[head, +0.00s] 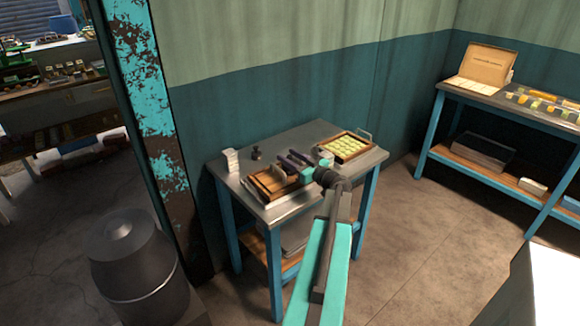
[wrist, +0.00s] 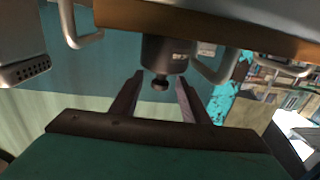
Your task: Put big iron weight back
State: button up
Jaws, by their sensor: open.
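A dark iron weight (wrist: 168,52) with a small knob shows in the wrist view, which looks upside down. Its knob appears between the fingertips of my open gripper (wrist: 157,85); I cannot tell whether they touch it. In the head view a small dark weight (head: 256,153) stands on the metal tabletop (head: 318,133), behind the wooden box (head: 264,188). My gripper (head: 286,160) is over this box, its dark fingers pointing left toward that weight. It looks empty. My arm hides part of the tabletop, and the box's contents are unclear.
A white stack (head: 231,160) stands at the table's left edge. A wooden tray of pale yellow pieces (head: 346,147) lies to the right of my gripper. Metal handles (wrist: 215,68) flank the weight in the wrist view. A dark barrel (head: 135,265) stands on the floor at left.

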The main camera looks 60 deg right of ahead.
jog(key=shift+p+x, duration=0.9)
jog(key=shift+x, duration=1.15)
grip_shut()
jog(key=shift+r, duration=0.15)
